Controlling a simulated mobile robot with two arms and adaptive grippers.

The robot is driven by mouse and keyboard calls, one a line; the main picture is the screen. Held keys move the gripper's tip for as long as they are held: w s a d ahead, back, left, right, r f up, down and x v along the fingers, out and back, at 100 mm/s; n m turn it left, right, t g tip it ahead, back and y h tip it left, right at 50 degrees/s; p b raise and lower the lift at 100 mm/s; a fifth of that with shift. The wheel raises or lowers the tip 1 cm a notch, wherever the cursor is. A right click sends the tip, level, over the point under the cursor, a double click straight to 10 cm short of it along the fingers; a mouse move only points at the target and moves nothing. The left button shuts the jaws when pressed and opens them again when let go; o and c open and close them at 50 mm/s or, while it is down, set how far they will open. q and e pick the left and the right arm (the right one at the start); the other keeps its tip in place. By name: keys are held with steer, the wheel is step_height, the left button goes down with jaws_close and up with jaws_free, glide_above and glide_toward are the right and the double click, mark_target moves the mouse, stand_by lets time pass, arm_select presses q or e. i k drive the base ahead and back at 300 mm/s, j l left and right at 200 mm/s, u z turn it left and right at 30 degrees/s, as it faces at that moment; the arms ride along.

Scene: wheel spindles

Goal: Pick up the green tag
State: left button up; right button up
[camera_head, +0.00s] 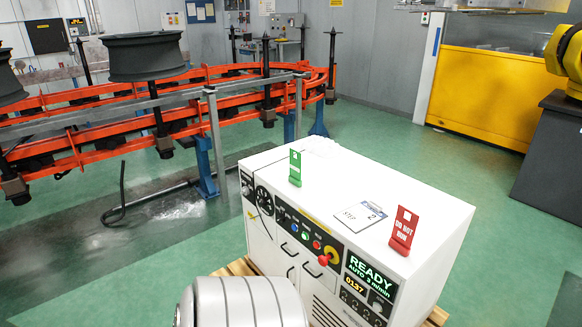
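The green tag (295,168) stands upright near the back left of the top of a white control cabinet (330,190). A small white mark shows near its top. Neither of my grippers is in view, and nothing is seen touching the tag.
A red "DO NOT RUN" tag (403,231) stands at the cabinet's right, beside a flat "STEP 2" card (360,215). The cabinet front has knobs and a red button (324,260). An orange conveyor (95,150) carrying a dark wheel (145,57) lies behind left. Green floor is open at right.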

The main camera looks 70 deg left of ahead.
mark_target(295, 177)
steer(key=k+j, duration=0.1)
steer(key=j, duration=0.3)
steer(key=k+j, duration=0.15)
steer(key=j, duration=0.25)
steer(key=k+j, duration=0.1)
steer(key=j, duration=0.3)
steer(key=k+j, duration=0.1)
steer(key=j, duration=0.3)
steer(key=k+j, duration=0.15)
steer(key=j, duration=0.25)
steer(key=k+j+z, duration=0.1)
steer(key=j, duration=0.3)
